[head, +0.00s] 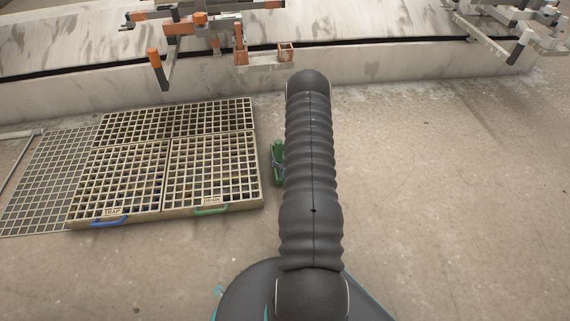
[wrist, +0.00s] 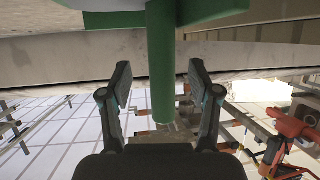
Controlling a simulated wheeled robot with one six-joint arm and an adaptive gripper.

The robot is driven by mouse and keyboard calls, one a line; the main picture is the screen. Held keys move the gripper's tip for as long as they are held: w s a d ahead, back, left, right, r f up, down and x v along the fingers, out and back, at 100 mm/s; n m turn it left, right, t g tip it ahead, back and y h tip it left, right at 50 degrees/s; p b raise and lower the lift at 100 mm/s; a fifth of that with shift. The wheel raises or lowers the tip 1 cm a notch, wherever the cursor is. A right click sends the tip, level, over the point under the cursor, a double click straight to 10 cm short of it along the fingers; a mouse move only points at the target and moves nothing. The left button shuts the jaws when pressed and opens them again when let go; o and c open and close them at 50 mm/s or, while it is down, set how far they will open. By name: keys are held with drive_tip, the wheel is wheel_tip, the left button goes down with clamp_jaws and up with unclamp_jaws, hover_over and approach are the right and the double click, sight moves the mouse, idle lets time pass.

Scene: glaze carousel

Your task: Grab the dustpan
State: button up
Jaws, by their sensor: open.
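The green dustpan (wrist: 161,55) fills the top middle of the wrist view; its wide green part is cut off by the top edge. Its round green handle runs down between the two fingers of my gripper (wrist: 160,82). The fingers are open, with a visible gap on each side of the handle. Whether the handle lies fully between the fingers in depth, I cannot tell. In the head view a small green piece (head: 278,163), seemingly part of the dustpan, shows at the left edge of my arm. The arm hides the rest of it and my gripper.
Floor grates (head: 213,168) with blue (head: 108,221) and green handles lie left of my arm. A long pale ledge (head: 180,95) with orange and grey racks (head: 190,25) crosses the back. Concrete floor on the right (head: 450,200) is clear.

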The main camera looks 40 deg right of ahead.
sight(280, 156)
drive_tip(key=shift+x, duration=2)
drive_tip(key=shift+a, duration=0.1)
drive_tip(key=shift+c, duration=0.2)
drive_tip(key=shift+w, duration=0.1)
clamp_jaws()
